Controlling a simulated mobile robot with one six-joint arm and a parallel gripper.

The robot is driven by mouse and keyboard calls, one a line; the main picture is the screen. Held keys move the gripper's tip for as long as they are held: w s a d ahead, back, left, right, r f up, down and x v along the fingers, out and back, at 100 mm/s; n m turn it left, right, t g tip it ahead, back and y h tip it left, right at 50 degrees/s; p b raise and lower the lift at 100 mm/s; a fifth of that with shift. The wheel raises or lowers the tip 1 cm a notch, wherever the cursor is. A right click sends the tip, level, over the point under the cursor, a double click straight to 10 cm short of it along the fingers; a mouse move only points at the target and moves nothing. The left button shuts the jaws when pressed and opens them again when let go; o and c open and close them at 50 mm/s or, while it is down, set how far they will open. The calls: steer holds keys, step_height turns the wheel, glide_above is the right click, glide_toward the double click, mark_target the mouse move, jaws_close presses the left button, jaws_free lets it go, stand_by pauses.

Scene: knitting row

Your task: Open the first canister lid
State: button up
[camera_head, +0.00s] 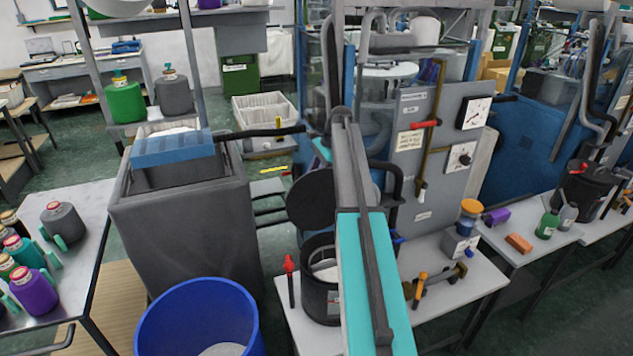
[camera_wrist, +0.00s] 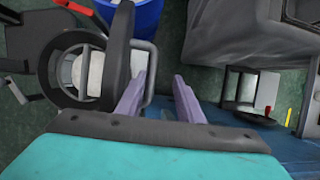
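The nearest black canister (camera_head: 320,300) stands on the front table, and its round dark lid (camera_head: 312,200) is raised nearly upright above it. White material shows inside its open mouth. In the wrist view the canister (camera_wrist: 72,85) is at the upper left, with the lid (camera_wrist: 117,50) seen nearly edge-on. A grey loop handle (camera_wrist: 153,60) sticks out from the lid. My gripper (camera_wrist: 158,80) has its two purple-grey fingers apart. The left finger overlaps the handle; contact cannot be told. In the head view my arm hides the gripper.
A second black canister (camera_head: 582,190) stands on a table at the far right. A blue bin (camera_head: 200,318) and a grey box (camera_head: 190,215) stand left of the first canister. A red-topped lever (camera_head: 290,270) is beside it. A machine panel (camera_head: 435,150) stands behind.

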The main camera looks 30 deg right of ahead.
mark_target(313, 175)
steer(key=r, duration=0.1)
steer(key=s+r+b, duration=0.1)
steer(key=r+b, duration=0.1)
steer(key=shift+s+a+r, duration=0.35)
steer(key=s, duration=0.1)
steer(key=s+a+b, duration=0.1)
steer(key=s, duration=0.1)
steer(key=s+a+b, duration=0.1)
steer(key=shift+s+r, duration=0.1)
steer(key=shift+s, duration=0.25)
steer(key=s+a+r+b, duration=0.1)
steer(key=s+a+b, duration=0.1)
steer(key=s, duration=0.6)
steer(key=shift+s+a+b, duration=0.2)
steer(key=shift+a+b, duration=0.15)
steer(key=shift+a, duration=0.55)
